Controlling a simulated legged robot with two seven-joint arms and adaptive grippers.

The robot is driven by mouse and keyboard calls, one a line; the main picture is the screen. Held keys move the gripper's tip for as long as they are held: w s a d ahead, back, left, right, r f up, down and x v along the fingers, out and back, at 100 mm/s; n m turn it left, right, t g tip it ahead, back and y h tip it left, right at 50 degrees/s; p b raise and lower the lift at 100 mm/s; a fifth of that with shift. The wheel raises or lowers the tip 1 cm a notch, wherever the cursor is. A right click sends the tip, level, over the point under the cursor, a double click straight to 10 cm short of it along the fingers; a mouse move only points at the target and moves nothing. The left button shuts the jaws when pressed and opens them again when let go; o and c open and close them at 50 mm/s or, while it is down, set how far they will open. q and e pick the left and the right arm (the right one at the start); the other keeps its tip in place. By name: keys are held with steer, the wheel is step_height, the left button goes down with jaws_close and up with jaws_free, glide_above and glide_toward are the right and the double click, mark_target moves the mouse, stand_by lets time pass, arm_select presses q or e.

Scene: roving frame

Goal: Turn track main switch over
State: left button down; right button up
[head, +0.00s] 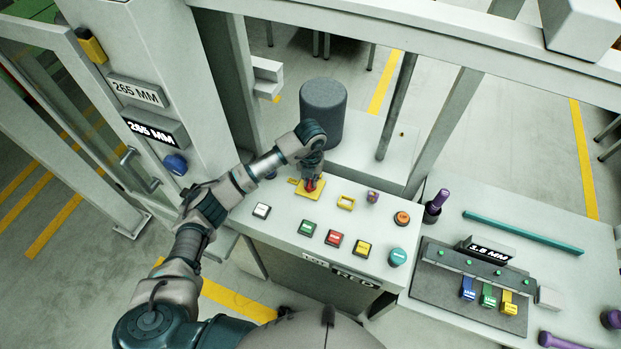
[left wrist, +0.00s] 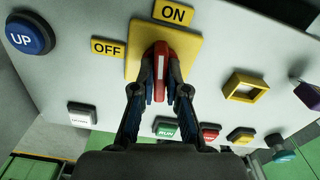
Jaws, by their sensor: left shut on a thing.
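The main switch has a red handle with a white stripe (left wrist: 160,72) on a yellow plate (left wrist: 190,42). In the left wrist view the handle stands about upright in the picture. An ON label (left wrist: 173,13) is above it and an OFF label (left wrist: 108,48) is to its left. My left gripper (left wrist: 157,92) is shut on the red handle, with one finger on each side. In the head view the left gripper (head: 312,176) comes down over the yellow plate (head: 314,195) and hides most of the handle. My right gripper is not in view.
On the panel are a blue UP button (left wrist: 30,36), a yellow square frame (head: 346,203), an orange knob (head: 402,218), and green (head: 307,228), red (head: 334,239) and yellow (head: 362,248) buttons. A dark grey cylinder (head: 322,110) stands behind. A post (head: 443,130) rises to the right.

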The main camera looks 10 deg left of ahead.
arm_select(q)
steer(key=n+p, duration=0.1)
steer(key=n, duration=0.3)
steer(key=n+p, duration=0.1)
steer(key=n, duration=0.3)
steer(key=n+p, duration=0.1)
steer(key=n, duration=0.2)
steer(key=shift+n+p, duration=1.1)
steer(key=shift+n, duration=1.1)
steer(key=c, duration=1.2)
jaws_free()
